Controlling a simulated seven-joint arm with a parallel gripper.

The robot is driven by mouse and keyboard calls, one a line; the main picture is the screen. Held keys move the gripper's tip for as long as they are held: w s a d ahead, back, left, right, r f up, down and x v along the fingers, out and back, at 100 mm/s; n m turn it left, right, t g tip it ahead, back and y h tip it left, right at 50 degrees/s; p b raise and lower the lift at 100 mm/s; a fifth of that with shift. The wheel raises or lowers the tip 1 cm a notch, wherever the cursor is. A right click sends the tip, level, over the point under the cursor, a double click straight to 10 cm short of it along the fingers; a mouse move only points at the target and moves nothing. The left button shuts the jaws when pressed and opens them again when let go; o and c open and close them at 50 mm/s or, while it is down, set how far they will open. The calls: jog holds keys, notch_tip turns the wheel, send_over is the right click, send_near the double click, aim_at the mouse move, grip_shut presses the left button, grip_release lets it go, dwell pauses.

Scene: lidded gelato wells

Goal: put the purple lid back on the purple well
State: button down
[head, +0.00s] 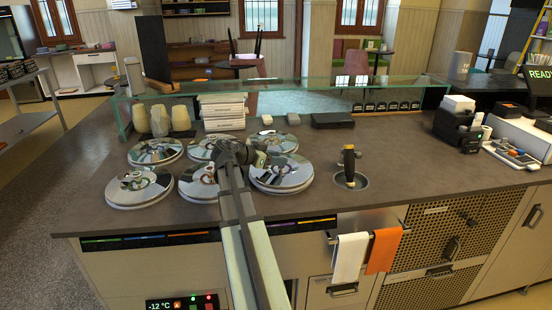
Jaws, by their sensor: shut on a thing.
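Several round, shiny lids cover wells in the counter. My gripper (258,158) is over the rear edge of the front right lid (284,176), small and partly hidden by my own wrist. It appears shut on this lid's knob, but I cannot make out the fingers. I cannot tell whether this lid is seated or slightly raised. A purple strip (283,224) shows on the counter front below it. No purple marking is legible on the lids, and no open well shows clearly.
Other lids (138,189) stand close around, with my arm crossing between them. A dark-handled scoop (349,162) stands in a round holder at right. Cups (160,120), stacked tubs (222,110) and a glass screen (400,87) are behind.

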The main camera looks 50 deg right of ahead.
jog(key=shift+f, duration=0.45)
dwell(0.4)
jog(key=shift+r, duration=0.6)
dwell(0.5)
jog(key=shift+f, duration=0.65)
dwell(0.6)
jog(key=shift+r, duration=0.7)
jog(key=shift+f, duration=0.65)
dwell(0.9)
jog(key=c, duration=0.9)
grip_release()
jog(key=o, duration=0.5)
jog(key=shift+o, duration=0.2)
jog(key=shift+f, duration=0.1)
